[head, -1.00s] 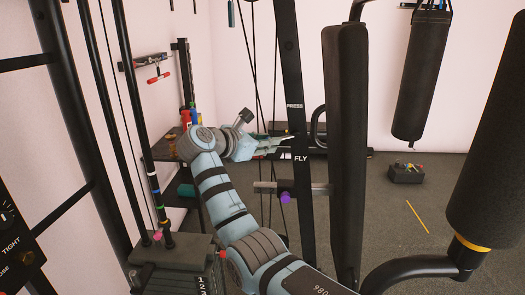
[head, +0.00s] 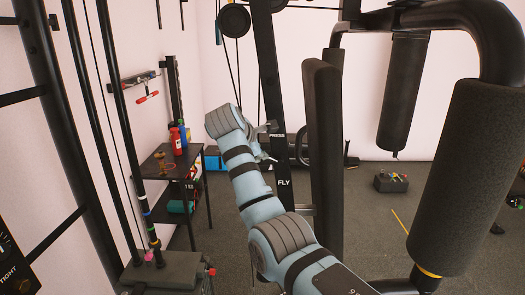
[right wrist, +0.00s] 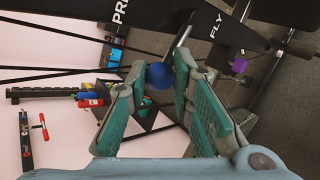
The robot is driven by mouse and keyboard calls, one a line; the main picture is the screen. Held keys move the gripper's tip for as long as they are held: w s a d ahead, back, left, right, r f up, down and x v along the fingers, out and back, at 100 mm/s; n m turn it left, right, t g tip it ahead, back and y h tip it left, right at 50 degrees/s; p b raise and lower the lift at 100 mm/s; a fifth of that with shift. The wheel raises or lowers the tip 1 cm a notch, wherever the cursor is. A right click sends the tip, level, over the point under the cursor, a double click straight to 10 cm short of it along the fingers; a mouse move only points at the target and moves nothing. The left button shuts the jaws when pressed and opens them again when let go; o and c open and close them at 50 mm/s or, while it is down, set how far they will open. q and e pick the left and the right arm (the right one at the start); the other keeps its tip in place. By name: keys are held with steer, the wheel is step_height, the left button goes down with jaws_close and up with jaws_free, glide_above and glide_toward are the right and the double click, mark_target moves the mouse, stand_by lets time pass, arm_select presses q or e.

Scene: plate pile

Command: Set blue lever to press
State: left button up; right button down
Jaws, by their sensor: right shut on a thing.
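The blue lever shows in the right wrist view as a round blue knob (right wrist: 160,76) on a thin metal rod, near the black upright. The upright carries the labels PRESS (head: 277,135) and FLY (head: 284,182), with PRESS above FLY in the head view. My right gripper (right wrist: 161,66) is shut on the blue knob, with a teal-padded finger on each side. In the head view my right gripper (head: 264,150) is partly hidden by its own arm beside the upright, and the knob cannot be made out. My left gripper is not in view.
A purple knob (right wrist: 238,66) sits near FLY in the right wrist view. A tall black pad (head: 325,150) stands right of the upright, with a thick padded roller (head: 468,175) further right. A dark side table (head: 168,160) holds bottles at left.

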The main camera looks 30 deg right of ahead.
steer(key=shift+d+r, duration=0.1)
steer(key=shift+r, duration=0.1)
stand_by(0.3)
steer(key=c, duration=1.7)
jaws_free()
steer(key=o, duration=0.3)
steer(key=shift+w, duration=0.1)
steer(key=shift+w+d+f, duration=0.1)
steer(key=shift+f, duration=0.1)
steer(key=v, duration=1.2)
